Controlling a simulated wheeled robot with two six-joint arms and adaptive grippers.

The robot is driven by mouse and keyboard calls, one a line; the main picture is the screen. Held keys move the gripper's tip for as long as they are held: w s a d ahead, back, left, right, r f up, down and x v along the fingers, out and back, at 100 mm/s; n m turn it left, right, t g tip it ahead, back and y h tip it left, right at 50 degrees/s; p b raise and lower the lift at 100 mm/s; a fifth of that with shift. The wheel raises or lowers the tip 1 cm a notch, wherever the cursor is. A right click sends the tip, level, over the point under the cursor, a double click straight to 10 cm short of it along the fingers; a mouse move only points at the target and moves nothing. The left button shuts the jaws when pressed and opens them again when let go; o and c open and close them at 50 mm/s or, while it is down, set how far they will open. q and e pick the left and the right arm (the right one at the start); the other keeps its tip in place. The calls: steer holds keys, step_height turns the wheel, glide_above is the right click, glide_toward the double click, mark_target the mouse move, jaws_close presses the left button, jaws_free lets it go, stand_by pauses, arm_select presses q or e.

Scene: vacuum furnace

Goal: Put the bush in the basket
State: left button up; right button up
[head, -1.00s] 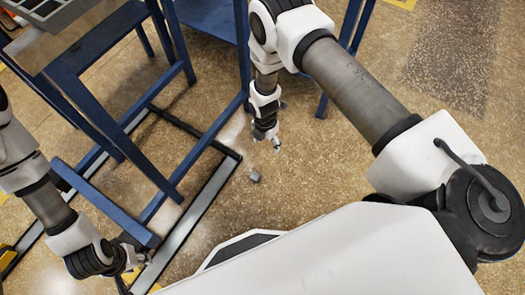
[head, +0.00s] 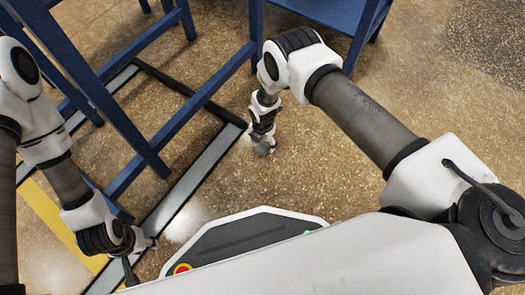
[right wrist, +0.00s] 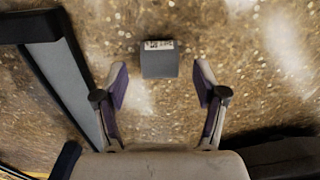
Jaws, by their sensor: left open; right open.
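A small dark grey block (right wrist: 158,64) with a white label lies on the speckled floor, seen in the right wrist view; it may be the bush. My right gripper (right wrist: 160,78) is open, with one finger on each side of the view and the block centred just beyond the fingertips. It does not touch the block in that view. In the head view my right gripper (head: 263,147) points down at the floor, and I cannot tell the block apart from it there. My left gripper (head: 145,250) is open and empty at the lower left, near the blue frame. No basket shows now.
A blue metal frame (head: 120,125) stands at the left, with a grey floor rail (head: 195,175) beside it. Another blue table (head: 335,12) stands at the top. A yellow floor strip (head: 55,220) lies at the left. The floor right of my right gripper is clear.

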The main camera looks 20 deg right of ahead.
mark_target(262, 146)
step_height(262, 146, down, 4)
steer(key=shift+s+a+r+b, duration=0.1)
steer(key=shift+b, duration=0.65)
arm_select(q)
step_height(262, 146, down, 2)
steer(key=shift+w+f, duration=0.1)
steer(key=shift+f, duration=0.15)
arm_select(e)
steer(key=shift+r, duration=0.2)
jaws_close()
